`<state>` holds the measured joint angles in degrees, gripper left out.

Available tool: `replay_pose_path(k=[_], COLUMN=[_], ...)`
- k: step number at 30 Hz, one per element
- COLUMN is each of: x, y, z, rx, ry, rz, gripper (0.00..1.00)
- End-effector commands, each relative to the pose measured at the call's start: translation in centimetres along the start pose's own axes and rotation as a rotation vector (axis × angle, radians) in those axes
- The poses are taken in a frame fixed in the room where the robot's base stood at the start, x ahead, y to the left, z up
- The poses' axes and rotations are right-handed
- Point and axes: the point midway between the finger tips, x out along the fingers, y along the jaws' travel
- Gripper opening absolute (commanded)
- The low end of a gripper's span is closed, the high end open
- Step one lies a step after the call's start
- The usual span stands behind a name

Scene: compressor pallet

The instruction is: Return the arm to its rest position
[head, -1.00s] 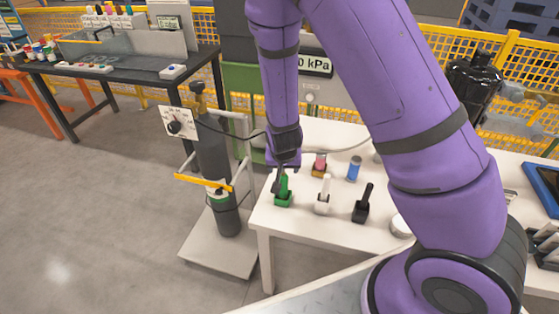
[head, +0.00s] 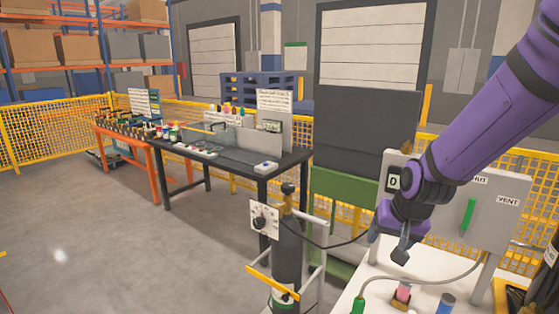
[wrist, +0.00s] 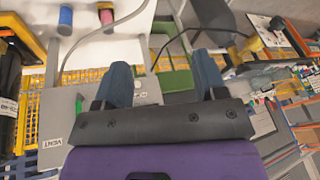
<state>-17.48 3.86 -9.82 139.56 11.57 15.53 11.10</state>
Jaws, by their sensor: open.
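My purple arm comes in from the upper right in the head view. My gripper (head: 400,254) hangs above the white table (head: 377,273), in front of the light panel. The wrist view shows its two fingers spread apart with nothing between them (wrist: 163,78).
A dark gas cylinder (head: 287,245) on a trolley stands left of the table, with a cable running right. The light panel (head: 490,215) marked VENT stands behind the gripper. A black workbench (head: 225,152) and yellow fence (head: 40,143) are further back. Floor at left is clear.

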Motion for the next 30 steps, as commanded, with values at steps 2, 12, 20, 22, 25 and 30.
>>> replay_pose_path(k=[2, 12, 20, 22, 25, 30], x=[-2.7, -12.4, -18.8, -20.3, -22.1, -23.9], y=[0.4, 2.6, 4.9, 5.5, 6.3, 7.2], z=[0.1, 2.8, 6.5, 7.6, 9.2, 11.3], rx=[-0.018, -0.113, -0.186, -0.205, -0.227, -0.252], ry=[0.011, 0.04, 0.073, 0.083, 0.094, 0.105], rz=[-0.017, -0.036, -0.007, 0.008, 0.03, 0.062], gripper=[0.65, 0.65, 0.65, 0.65, 0.65, 0.65])
